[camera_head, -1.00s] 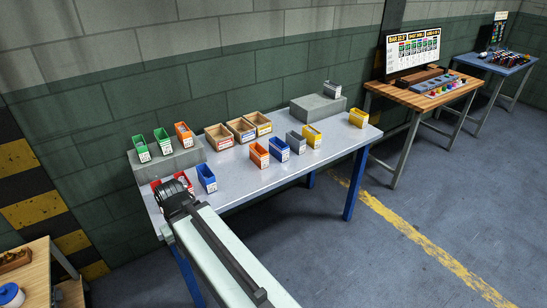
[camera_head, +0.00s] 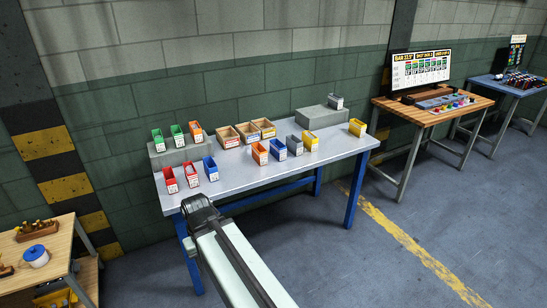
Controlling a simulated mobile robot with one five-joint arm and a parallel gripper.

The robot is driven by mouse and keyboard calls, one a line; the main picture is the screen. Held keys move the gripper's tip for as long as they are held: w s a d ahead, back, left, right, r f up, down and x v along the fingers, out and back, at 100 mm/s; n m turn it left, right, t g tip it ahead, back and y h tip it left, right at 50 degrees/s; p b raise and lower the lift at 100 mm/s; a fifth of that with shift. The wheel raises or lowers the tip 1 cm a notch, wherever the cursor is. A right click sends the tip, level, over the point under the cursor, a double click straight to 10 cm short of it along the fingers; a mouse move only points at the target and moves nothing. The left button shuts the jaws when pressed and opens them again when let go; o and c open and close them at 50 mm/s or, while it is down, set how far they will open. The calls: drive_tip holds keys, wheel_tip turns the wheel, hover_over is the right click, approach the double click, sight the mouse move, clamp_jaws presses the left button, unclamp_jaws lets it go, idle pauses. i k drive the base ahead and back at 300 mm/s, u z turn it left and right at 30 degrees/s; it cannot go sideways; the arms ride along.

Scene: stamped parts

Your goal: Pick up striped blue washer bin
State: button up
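Two blue bins stand on the grey-topped table (camera_head: 245,176). One blue bin (camera_head: 211,169) is at the left, beside two red bins. The other blue bin (camera_head: 278,150) is in the middle, between an orange bin and a grey bin. Both carry small white labels, too small to read, and I cannot tell which is striped or holds washers. My gripper (camera_head: 198,204), at the end of my arm, is at the table's front left edge, apart from both bins. Its fingers cannot be made out.
Red bins (camera_head: 191,175) stand at the left front. Green bins (camera_head: 177,135) and an orange one (camera_head: 195,132) sit on a grey block (camera_head: 178,155). Open wooden boxes (camera_head: 228,137) stand at the back. The front strip of tabletop is clear.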

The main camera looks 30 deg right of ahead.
sight(279, 149)
drive_tip(key=z, duration=0.15)
drive_tip(key=i, duration=0.95)
drive_tip(key=u, duration=0.05)
